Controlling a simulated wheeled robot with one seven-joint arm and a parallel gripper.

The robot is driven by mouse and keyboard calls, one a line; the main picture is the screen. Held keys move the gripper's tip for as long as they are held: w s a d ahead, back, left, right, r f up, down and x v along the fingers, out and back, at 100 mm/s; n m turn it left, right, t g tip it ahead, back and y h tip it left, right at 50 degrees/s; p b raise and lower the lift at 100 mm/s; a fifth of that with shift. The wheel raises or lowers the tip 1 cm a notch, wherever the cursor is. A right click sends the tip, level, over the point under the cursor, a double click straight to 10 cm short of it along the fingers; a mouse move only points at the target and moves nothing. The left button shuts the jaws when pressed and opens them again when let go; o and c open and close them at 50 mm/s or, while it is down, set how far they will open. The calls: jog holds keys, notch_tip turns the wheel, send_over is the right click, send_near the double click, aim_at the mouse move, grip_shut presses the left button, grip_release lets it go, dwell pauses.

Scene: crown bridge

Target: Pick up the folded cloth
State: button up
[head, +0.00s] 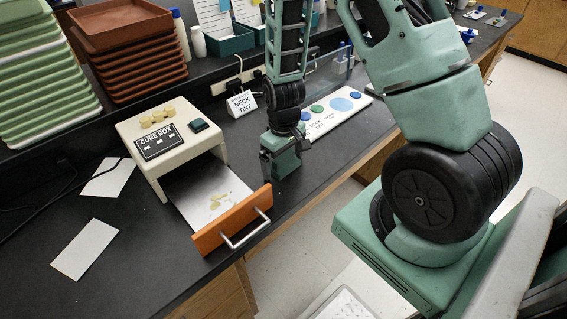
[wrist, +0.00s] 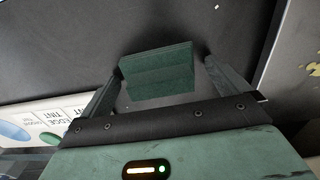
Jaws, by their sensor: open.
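The folded cloth (wrist: 157,84) is dark green and shows in the wrist view as a small layered block on the black bench top. My gripper (wrist: 164,66) is open, with one finger on each side of the cloth. A gap shows between the cloth and the right finger; the left fingertip is very close to the cloth's left edge, and I cannot tell if it touches. In the head view my gripper (head: 279,174) points down at the bench, right of the open drawer. I cannot make out the cloth there; my gripper seems to hide it.
A cream cure box (head: 157,147) has its orange-fronted drawer (head: 233,220) pulled out, close to the left of my gripper. A white strip with coloured discs (head: 334,112) lies behind to the right. A "neck tint" sign (head: 241,104) stands behind. The bench's front edge is near.

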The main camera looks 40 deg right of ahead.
aim_at(283, 156)
jog(key=c, duration=1)
jog(key=shift+c, duration=0.2)
notch_tip(283, 156, up, 10)
jog(key=shift+o, duration=0.6)
jog(key=shift+d+p, duration=0.1)
jog(key=shift+p, duration=0.2)
